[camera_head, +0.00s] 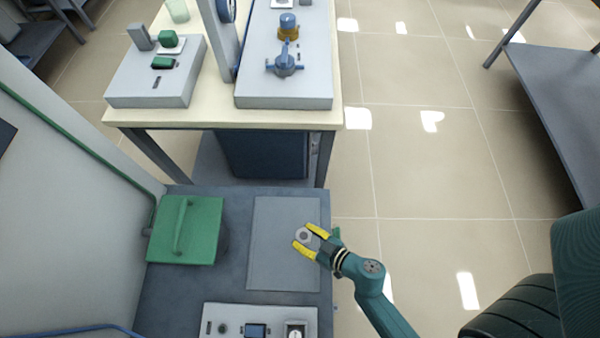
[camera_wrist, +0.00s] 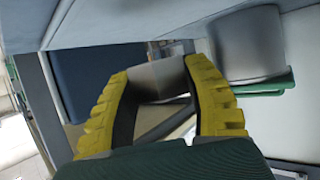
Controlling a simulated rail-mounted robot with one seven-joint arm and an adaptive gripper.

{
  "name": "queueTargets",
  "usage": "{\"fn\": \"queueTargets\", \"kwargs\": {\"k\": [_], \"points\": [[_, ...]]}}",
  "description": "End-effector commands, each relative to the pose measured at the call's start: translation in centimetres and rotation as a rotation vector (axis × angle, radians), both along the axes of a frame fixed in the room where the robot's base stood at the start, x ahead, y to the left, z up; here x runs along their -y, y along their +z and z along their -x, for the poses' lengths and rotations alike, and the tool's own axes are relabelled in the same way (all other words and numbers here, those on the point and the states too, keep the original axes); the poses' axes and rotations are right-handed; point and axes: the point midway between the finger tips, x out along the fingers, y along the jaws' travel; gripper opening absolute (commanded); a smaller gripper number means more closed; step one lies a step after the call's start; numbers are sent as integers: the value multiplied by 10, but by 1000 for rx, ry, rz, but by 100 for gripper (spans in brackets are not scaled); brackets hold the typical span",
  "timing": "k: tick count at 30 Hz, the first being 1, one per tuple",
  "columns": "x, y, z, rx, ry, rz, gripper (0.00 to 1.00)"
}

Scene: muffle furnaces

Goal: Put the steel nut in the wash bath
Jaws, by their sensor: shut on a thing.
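The steel nut (camera_head: 303,235) shows in the head view as a small grey ring with a hole, between my gripper's yellow fingertips. My gripper (camera_head: 302,237) is shut on it, above or near the grey panel on the bench. In the wrist view a grey piece of the nut (camera_wrist: 158,80) spans the gap between the fingers. I cannot tell for certain which thing is the wash bath. A green square lid (camera_head: 202,215) with a bar handle lies left of my gripper, over a dark rounded body that it mostly hides.
The grey panel (camera_head: 270,275) is otherwise bare. A control box (camera_head: 235,318) stands at the bench's front. Behind, a cream table (camera_head: 225,118) carries grey units with green and blue fittings. The tiled floor right of the bench is open.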

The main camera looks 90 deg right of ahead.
Motion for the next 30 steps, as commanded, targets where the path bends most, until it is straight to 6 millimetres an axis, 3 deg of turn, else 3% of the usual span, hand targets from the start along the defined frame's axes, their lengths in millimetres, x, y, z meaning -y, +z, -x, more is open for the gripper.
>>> {"fn": "queueTargets", "kwargs": {"k": [1, 5, 11, 23, 24, 27, 30], "points": [[1, -17, -1, 2, 0, 4, 8], [1, -26, -1, 3, 0, 4, 8], [2, -55, -1, 2, 0, 4, 8], [1, -57, -1, 2, 2, 4, 8], [1, -57, -1, 1, 2, 2, 54], [1, -57, -1, 0, 0, 1, 72], [1, -57, -1, 0, 0, 1, 72]]}}
